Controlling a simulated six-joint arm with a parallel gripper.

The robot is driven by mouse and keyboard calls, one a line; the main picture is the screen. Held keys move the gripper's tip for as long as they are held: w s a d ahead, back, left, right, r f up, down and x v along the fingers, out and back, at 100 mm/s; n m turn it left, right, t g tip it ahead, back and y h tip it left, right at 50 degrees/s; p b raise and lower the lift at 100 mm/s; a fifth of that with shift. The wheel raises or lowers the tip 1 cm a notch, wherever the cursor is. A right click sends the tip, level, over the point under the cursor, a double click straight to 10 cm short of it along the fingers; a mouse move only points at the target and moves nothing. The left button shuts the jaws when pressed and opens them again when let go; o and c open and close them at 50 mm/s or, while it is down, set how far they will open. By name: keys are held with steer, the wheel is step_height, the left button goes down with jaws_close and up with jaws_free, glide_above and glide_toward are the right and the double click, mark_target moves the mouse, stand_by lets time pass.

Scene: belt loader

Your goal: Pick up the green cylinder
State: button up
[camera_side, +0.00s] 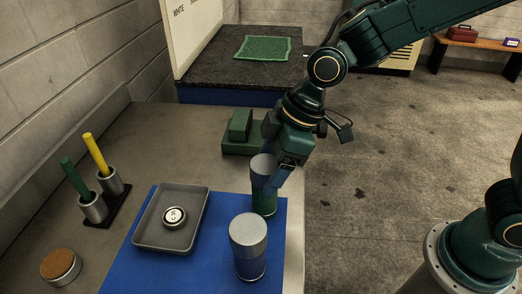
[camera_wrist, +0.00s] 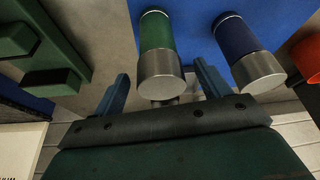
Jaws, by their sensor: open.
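The green cylinder (camera_side: 264,203) stands upright near the right edge of the blue mat, with a silver cap on top. In the wrist view the green cylinder (camera_wrist: 155,36) shows its cap between my two fingers. My gripper (camera_side: 277,166) is open, with its fingers beside the cap. In the wrist view my gripper (camera_wrist: 165,84) has gaps on both sides of the cap, and I see no contact. The left finger is mostly hidden in the side view.
A blue cylinder (camera_side: 249,262) with a silver cap stands in front. A grey tray (camera_side: 151,229) holds a round weight (camera_side: 174,217). A green block fixture (camera_side: 238,134) is behind. An orange object (camera_wrist: 308,56) shows at the wrist view's right edge.

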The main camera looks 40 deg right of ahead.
steer(key=shift+x, duration=1.3)
steer(key=shift+c, duration=0.2)
steer(key=shift+r, duration=0.1)
jaws_close()
